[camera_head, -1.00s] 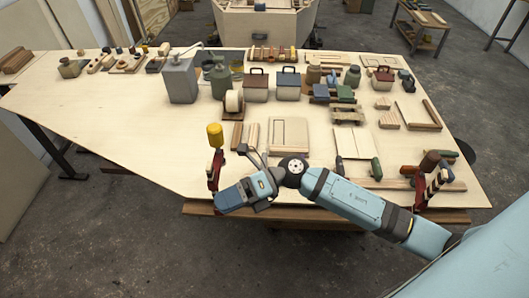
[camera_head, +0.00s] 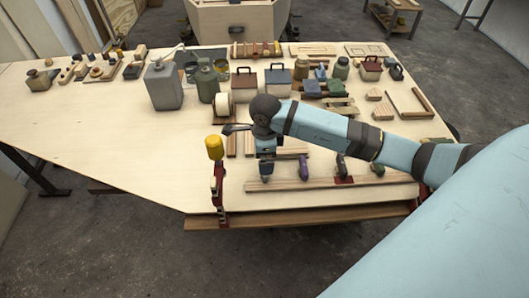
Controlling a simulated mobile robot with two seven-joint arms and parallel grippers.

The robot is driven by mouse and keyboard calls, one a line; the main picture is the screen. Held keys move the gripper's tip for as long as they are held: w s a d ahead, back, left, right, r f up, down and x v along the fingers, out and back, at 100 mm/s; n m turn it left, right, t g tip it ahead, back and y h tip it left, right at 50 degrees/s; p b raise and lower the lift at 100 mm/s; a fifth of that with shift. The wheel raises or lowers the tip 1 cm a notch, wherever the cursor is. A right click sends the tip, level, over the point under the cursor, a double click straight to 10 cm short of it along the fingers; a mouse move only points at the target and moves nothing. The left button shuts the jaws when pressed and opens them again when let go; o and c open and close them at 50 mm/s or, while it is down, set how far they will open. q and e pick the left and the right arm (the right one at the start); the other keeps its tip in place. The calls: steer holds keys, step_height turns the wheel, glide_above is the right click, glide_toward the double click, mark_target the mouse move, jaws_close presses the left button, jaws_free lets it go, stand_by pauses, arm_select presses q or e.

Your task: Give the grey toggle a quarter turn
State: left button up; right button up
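I cannot pick out the grey toggle for certain. Small boards with knobs and pegs stand at the table's far left, among them a block with a grey-green top (camera_head: 38,80); they are too small to read. My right arm reaches in from the right across the workbench (camera_head: 110,125). Its wrist bends down over the front part of the bench, and my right gripper (camera_head: 266,177) appears to point down near a wooden strip. Its fingers are too small and covered to tell open from shut, and I see nothing held. My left gripper is not in view.
A grey can (camera_head: 163,87), a green canister (camera_head: 207,84) and toolboxes stand behind. A purple-handled tool (camera_head: 303,167) lies to the right. The left middle of the bench is bare.

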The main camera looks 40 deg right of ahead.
step_height(320, 180, down, 7)
steer(key=shift+r+p, duration=0.2)
steer(key=shift+p, duration=0.2)
steer(key=shift+w, duration=0.1)
steer(key=c, duration=0.7)
